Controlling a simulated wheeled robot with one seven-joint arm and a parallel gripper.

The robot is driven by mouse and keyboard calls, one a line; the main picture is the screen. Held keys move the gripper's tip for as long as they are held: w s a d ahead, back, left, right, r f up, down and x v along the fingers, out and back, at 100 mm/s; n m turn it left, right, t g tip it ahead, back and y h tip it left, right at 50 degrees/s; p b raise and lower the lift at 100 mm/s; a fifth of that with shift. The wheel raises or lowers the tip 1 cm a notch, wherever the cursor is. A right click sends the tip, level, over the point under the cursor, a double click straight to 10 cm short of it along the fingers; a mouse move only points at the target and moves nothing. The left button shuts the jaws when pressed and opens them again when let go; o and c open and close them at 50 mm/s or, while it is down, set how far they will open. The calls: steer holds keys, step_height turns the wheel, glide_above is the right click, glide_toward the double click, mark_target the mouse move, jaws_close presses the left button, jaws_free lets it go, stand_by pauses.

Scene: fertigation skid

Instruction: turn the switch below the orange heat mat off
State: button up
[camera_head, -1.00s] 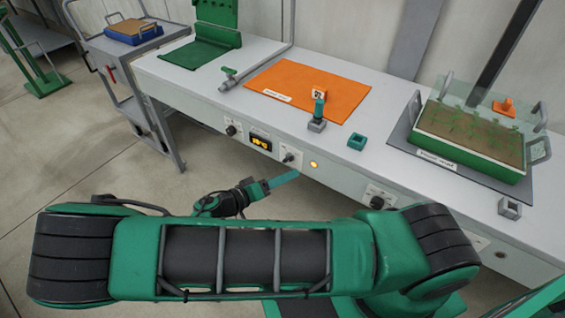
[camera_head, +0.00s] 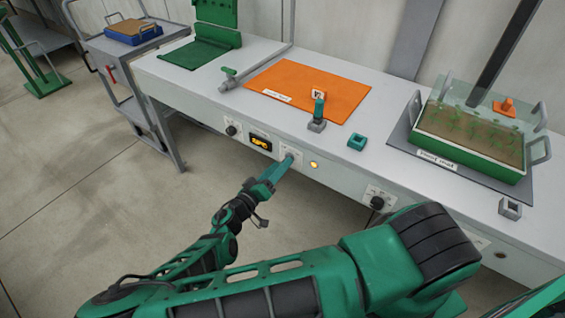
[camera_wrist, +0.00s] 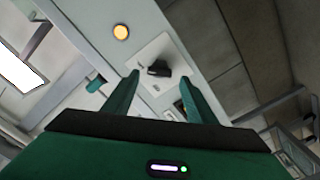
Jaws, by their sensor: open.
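The orange heat mat (camera_head: 308,90) lies flat on the bench top. Below it on the bench's front panel is a switch on a white plate (camera_head: 294,151), mostly covered by my gripper (camera_head: 284,163) in the head view. In the wrist view the switch's black knob (camera_wrist: 159,69) stands out from its white plate. My gripper (camera_wrist: 158,80) is open, its two green fingers on either side of the knob in that view, with nothing held. I cannot tell whether a finger touches the knob. An amber lamp (camera_head: 314,164) glows right of the switch, and also in the wrist view (camera_wrist: 121,32).
A lit display (camera_head: 261,142) and another knob (camera_head: 232,129) are left of the switch. A further knob (camera_head: 377,202) is to the right. A small post (camera_head: 318,115) and a green seedling tray (camera_head: 470,150) stand on the bench. The floor in front is open.

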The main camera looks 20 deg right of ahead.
steer(key=shift+x, duration=1.4)
steer(key=c, duration=1.1)
steer(key=shift+a, duration=0.1)
steer(key=shift+n, duration=0.3)
steer(key=shift+w+a+f+n, duration=0.1)
steer(key=shift+f+n, duration=0.05)
steer(key=shift+n, duration=2.75)
steer(key=shift+s+f+n, duration=0.1)
steer(key=shift+f+n, duration=0.1)
steer(key=shift+n, duration=2.7)
steer(key=shift+w+a+f+n, duration=0.1)
steer(key=shift+f+n, duration=0.05)
steer(key=shift+n, duration=2.75)
